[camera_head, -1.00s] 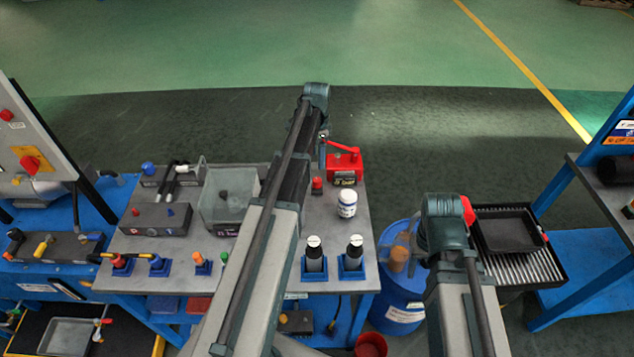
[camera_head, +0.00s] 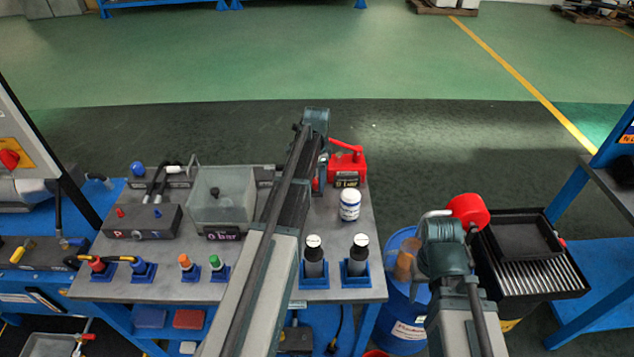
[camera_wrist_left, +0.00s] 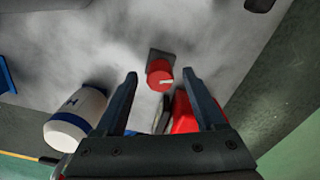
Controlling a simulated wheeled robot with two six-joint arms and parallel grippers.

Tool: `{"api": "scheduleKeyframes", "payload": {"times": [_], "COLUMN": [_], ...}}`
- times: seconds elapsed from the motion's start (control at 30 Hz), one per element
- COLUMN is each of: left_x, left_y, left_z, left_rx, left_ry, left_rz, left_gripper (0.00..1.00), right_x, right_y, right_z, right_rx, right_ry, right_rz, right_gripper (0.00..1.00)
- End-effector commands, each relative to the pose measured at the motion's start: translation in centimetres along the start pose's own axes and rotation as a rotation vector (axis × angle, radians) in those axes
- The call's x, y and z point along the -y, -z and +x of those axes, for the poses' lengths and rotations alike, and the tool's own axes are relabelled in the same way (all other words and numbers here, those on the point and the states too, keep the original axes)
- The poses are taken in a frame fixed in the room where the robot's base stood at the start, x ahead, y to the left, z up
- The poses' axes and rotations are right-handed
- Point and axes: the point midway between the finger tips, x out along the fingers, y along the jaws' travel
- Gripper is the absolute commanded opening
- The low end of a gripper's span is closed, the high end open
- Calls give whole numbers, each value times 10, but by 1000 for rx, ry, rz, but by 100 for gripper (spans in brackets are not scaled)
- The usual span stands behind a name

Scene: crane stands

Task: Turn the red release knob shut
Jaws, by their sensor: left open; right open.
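The red release knob (camera_wrist_left: 160,74) has a white mark on its face and stands on a small dark base on the grey bench. In the left wrist view it shows between the tips of my left gripper (camera_wrist_left: 159,79), which is open. I cannot tell whether the fingers touch it. In the head view a bit of the knob (camera_head: 316,184) shows beside my left arm, which hides that gripper's fingers. My right gripper (camera_head: 445,250) is off the bench to the right; its fingers are hidden behind the wrist.
A red hand pump (camera_head: 347,166) and a white bottle (camera_head: 350,206) stand close to the knob. A clear tank (camera_head: 222,198) is left of my left arm. A red round part (camera_head: 468,211) shows beside my right wrist, with a blue drum (camera_head: 402,300) below.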

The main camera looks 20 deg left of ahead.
Motion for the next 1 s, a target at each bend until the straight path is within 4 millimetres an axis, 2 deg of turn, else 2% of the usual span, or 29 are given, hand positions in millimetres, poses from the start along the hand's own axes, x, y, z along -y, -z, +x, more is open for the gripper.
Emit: {"api": "scheduleKeyframes", "payload": {"times": [0.13, 0.53, 0.8, 1.0], "left_x": [0, 0, 0, 0], "left_y": [0, 0, 0, 0], "left_z": [-1, -1, -1, -1], "left_rx": [0, 0, 0, 0], "left_ry": [0, 0, 0, 0], "left_rz": [0, 0, -14, -96], "left_gripper": [72, 0, 0, 0], "right_x": [0, 0, 0, 0], "right_y": [0, 0, 0, 0], "right_z": [-1, -1, -1, -1], "right_rx": [0, 0, 0, 0], "right_ry": [0, 0, 0, 0], "right_rz": [0, 0, 0, 0], "right_gripper": [50, 50, 50, 50]}}
